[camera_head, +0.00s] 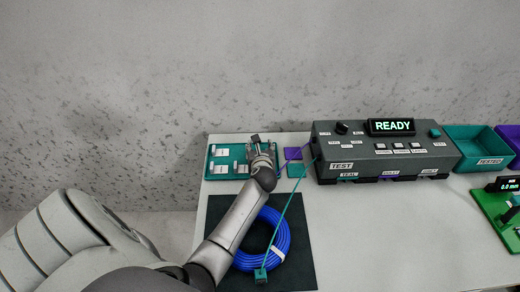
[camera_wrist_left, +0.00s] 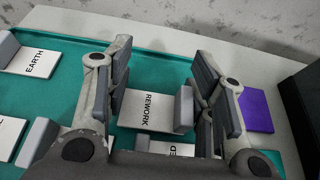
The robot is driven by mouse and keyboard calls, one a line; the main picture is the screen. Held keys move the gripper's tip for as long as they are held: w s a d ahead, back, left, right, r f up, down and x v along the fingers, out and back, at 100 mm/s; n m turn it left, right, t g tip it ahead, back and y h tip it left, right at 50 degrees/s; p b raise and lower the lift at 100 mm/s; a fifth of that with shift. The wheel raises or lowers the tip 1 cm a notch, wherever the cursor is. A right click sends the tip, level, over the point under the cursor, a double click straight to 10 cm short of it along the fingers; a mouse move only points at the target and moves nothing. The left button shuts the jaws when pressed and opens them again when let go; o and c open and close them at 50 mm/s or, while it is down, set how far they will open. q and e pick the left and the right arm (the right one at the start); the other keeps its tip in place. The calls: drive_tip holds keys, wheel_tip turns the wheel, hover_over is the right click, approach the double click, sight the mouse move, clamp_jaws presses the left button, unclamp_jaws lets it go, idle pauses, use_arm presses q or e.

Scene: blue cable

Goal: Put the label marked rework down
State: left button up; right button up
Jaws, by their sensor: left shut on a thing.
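The rework label (camera_wrist_left: 148,108), a white card with a grey grip block, shows between the fingers of my left gripper (camera_wrist_left: 162,75) in the left wrist view. My left gripper is shut on it, over the teal label tray (camera_wrist_left: 160,38). In the head view my left gripper (camera_head: 262,148) is at the right end of the tray (camera_head: 223,177) and largely hides the label. I cannot tell whether the label touches the tray floor. An earth label (camera_wrist_left: 36,60) lies to the left, and another label (camera_wrist_left: 172,149), partly hidden, lies nearer. My right gripper is out of view.
A blue cable coil (camera_head: 283,240) lies on a black mat (camera_head: 300,275), under my forearm. A teal lead (camera_head: 287,222) runs from the tester (camera_head: 385,153), reading READY, to the coil. Purple (camera_head: 292,154) and teal (camera_head: 296,171) squares lie beside the tray. A teal tested bin (camera_head: 478,143) stands right.

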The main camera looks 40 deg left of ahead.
use_arm(q)
drive_tip(key=shift+f, duration=0.15)
drive_tip(key=shift+s+f, duration=0.1)
drive_tip(key=shift+f, duration=0.35)
